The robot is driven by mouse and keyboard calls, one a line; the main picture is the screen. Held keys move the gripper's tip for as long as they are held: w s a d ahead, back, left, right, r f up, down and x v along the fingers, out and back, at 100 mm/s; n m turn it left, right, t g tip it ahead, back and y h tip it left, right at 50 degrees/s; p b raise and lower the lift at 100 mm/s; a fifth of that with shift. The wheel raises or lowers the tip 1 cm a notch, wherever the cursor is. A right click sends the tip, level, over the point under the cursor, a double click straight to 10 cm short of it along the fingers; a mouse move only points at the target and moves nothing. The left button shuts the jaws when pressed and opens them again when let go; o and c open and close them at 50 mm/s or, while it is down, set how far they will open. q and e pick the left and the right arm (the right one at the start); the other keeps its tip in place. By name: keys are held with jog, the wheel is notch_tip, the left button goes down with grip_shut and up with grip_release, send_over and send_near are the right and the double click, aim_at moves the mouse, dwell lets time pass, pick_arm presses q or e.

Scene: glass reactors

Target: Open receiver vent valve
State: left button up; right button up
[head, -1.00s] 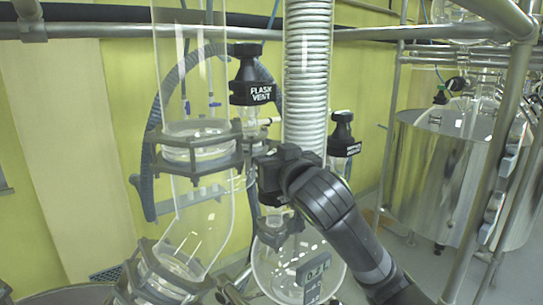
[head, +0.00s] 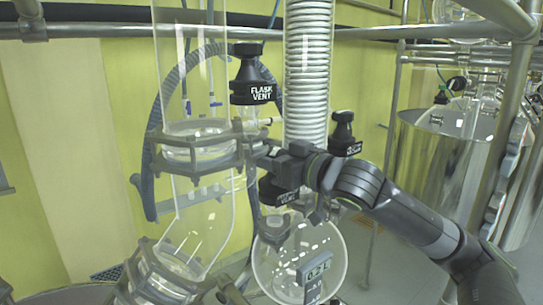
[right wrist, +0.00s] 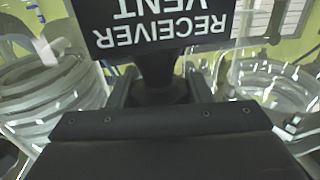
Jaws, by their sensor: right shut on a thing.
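The receiver vent valve is a black handle with a white-lettered label; in the head view its label (head: 286,196) shows just below my right gripper, above the round glass receiver flask (head: 325,248). In the right wrist view the label of the receiver vent valve (right wrist: 165,20) reads upside down, close up, and its black stem (right wrist: 160,75) runs down between my fingers. My right gripper (right wrist: 160,92) is shut on the receiver vent valve; in the head view my right gripper (head: 277,170) partly hides it. My left gripper is not in view.
The flask vent valve (head: 250,80) stands close up and left of my right gripper. A coil condenser (head: 307,75) rises behind it, and another black-capped valve (head: 344,135) stands to the right. A glass column (head: 200,210) with grey clamps is at left. A steel vessel (head: 435,165) is at right.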

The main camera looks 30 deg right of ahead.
jog(key=shift+n+y, duration=0.5)
jog(key=shift+y, duration=0.2)
jog(key=shift+g+y, duration=0.3)
jog(key=shift+a, duration=0.1)
jog(key=o, duration=0.7)
jog(key=shift+w, duration=0.15)
jog(key=shift+f, duration=0.1)
